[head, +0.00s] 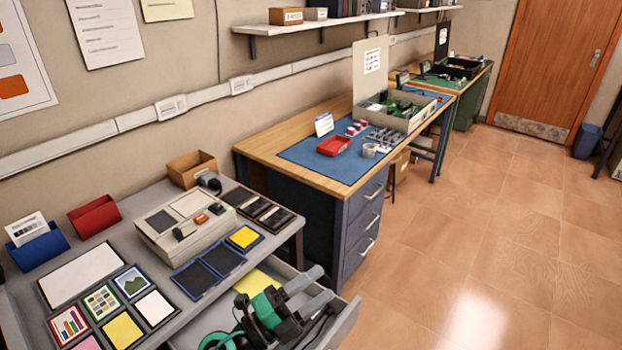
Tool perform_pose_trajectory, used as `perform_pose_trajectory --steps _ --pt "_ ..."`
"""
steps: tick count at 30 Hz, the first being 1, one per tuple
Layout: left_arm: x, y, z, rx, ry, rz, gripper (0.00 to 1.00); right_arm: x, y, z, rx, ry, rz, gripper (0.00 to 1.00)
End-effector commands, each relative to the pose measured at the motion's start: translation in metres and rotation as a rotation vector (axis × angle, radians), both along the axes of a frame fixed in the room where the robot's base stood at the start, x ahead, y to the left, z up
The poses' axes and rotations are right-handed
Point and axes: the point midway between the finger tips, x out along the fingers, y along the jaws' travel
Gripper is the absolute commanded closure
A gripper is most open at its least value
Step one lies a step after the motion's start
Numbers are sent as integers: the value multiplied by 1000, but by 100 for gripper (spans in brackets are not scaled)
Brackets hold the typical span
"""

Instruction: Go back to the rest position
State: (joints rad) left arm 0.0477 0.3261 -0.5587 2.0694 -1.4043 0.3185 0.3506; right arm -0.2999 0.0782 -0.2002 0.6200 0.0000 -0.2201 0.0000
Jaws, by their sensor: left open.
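My left gripper (322,284) shows at the bottom centre, a dark and green body with two grey fingers pointing up and to the right. The fingers are apart and I see nothing between them. It is over or in front of an open drawer (345,322) of the grey table; the exact height is hard to tell. A yellow sheet or pad (258,281) lies in the drawer, partly hidden behind the gripper. My right gripper is not in view.
The grey table (95,240) holds a beige device (185,222), coloured cards and dark pads. A wooden workbench (262,138) with blue drawers stands beyond it. The tiled floor (470,240) to the right is clear up to the door (553,60).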

Motion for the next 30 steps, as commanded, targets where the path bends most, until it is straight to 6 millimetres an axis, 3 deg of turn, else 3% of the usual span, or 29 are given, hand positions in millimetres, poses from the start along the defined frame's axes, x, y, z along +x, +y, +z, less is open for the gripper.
perform_pose_trajectory --steps 3,7,11,14,17,21,25,30 --pt "15 43 15 -213 123 198 39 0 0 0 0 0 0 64" --pt "28 97 10 -405 293 423 39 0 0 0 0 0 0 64" --pt "28 151 -17 -552 503 648 39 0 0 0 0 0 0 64" --pt "17 187 -50 -633 689 810 39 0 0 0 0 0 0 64" --pt "-5 215 -87 -684 893 960 39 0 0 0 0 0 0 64" --pt "-51 238 -138 -703 1197 1134 39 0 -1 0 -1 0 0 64" --pt "-97 243 -171 -676 1441 1234 39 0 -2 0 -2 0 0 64" --pt "-148 242 -194 -618 1688 1303 39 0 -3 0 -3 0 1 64"
